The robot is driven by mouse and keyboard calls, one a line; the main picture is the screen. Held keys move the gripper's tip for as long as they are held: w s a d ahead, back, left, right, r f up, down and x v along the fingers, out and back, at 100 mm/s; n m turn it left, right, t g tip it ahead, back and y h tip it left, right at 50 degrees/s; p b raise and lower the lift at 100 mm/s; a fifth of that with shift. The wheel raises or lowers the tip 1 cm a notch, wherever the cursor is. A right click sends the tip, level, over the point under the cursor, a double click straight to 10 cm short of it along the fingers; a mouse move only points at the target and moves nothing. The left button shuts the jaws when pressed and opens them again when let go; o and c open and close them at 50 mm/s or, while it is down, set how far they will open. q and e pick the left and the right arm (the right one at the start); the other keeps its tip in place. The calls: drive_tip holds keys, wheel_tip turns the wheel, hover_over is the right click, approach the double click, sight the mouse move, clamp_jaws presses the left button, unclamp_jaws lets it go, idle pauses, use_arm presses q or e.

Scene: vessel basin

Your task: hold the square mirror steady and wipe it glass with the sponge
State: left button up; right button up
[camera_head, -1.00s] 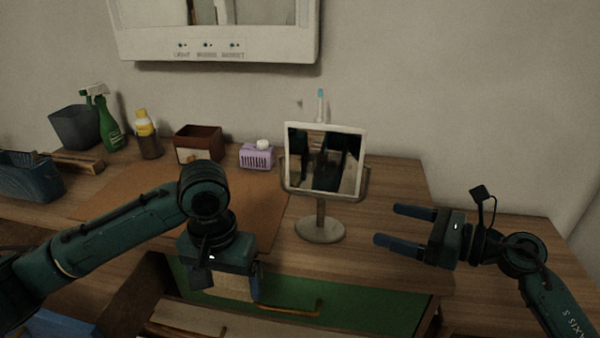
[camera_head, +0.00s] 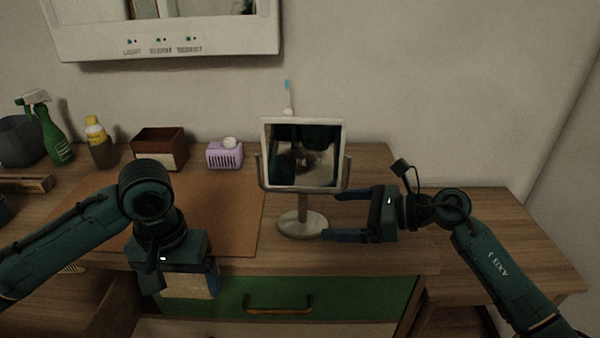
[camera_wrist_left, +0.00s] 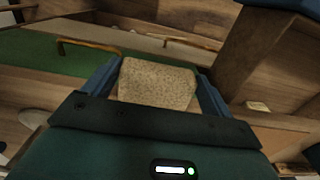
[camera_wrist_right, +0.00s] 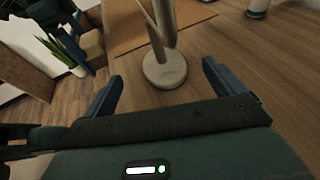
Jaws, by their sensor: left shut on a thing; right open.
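The square mirror (camera_head: 302,155) stands upright on a round-based stand (camera_head: 301,222) on the table, its glass facing me. The stand's post and base (camera_wrist_right: 165,70) also show in the right wrist view, ahead of the fingers. My right gripper (camera_head: 335,215) is open, its fingers pointing left at the stand; in the head view their tips appear close to the post and base. My left gripper (camera_head: 188,285) is shut on the sponge (camera_wrist_left: 157,84), a tan speckled block between its fingers. It holds the sponge in front of the table's front edge, low and left of the mirror.
A purple box (camera_head: 225,154), a brown box (camera_head: 159,148), a yellow-capped bottle (camera_head: 100,142) and a green spray bottle (camera_head: 55,138) stand along the back. A toothbrush (camera_head: 288,97) shows behind the mirror. A green drawer (camera_head: 340,297) is below the table edge. The right tabletop is clear.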

sight(308, 221)
use_arm(q)
drive_tip(key=shift+f+b, duration=0.8)
use_arm(e)
drive_tip(key=x, duration=0.6)
drive_tip(key=shift+f, duration=0.15)
use_arm(q)
drive_tip(key=shift+f, duration=0.2)
use_arm(e)
drive_tip(key=shift+w+a+f, duration=0.1)
drive_tip(key=shift+w+a, duration=0.15)
drive_tip(key=shift+a, duration=0.4)
drive_tip(key=shift+c, duration=0.5)
drive_tip(key=c, duration=1.9)
